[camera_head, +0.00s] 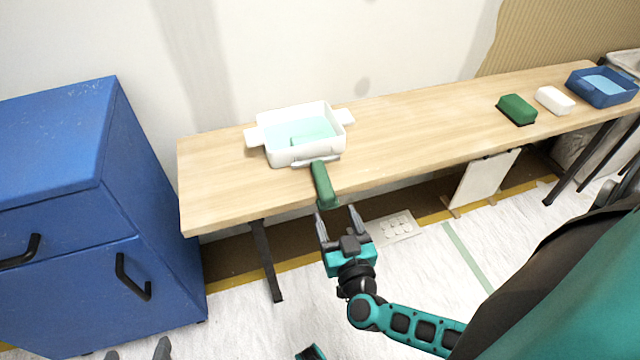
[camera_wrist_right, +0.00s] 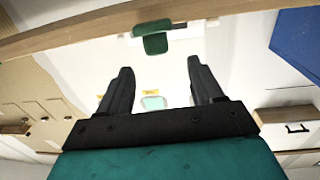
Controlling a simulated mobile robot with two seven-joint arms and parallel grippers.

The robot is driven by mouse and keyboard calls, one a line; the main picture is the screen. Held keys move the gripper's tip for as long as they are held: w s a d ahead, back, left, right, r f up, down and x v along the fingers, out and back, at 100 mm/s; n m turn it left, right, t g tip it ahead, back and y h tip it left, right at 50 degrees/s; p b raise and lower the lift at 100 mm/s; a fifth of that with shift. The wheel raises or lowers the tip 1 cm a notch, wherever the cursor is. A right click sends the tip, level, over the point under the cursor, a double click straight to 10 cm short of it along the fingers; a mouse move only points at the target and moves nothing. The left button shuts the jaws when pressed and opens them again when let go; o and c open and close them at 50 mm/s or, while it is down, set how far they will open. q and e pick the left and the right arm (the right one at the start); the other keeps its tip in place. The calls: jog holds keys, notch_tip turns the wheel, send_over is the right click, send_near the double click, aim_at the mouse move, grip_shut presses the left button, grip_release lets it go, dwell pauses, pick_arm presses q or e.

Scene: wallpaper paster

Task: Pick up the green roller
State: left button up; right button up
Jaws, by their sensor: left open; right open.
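The green roller's dark green handle (camera_head: 322,183) lies at the table's front edge, pointing toward me. Its white frame runs along the front of a white tray (camera_head: 291,155), which holds pale blue-green contents. My right gripper (camera_head: 336,211) is open and empty, just in front of and below the handle, with its fingers pointing at it. The right wrist view shows the handle (camera_wrist_right: 155,37) beyond the fingertips and between them, apart from both. My left gripper (camera_head: 138,353) is open at the bottom left edge, with only its fingertips showing, far from the roller.
The wooden table (camera_head: 420,135) carries a green brush-like block (camera_head: 517,108), a white block (camera_head: 555,100) and a blue tray (camera_head: 602,88) on the right. A blue cabinet (camera_head: 80,200) stands at the left. The table is clear between the white tray and the green block.

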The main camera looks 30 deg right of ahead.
aim_at(326, 189)
jog(key=x, duration=0.4)
jog(key=shift+b, duration=0.35)
jog(key=b+x, duration=0.2)
jog(key=x, duration=0.2)
jog(key=shift+w+d+f, duration=0.15)
jog(key=shift+w+d, duration=0.1)
jog(key=shift+w, duration=0.05)
jog(key=shift+w+d, duration=0.1)
jog(key=shift+w, duration=0.25)
jog(key=shift+c, duration=0.2)
grip_shut()
jog(key=shift+r, duration=0.2)
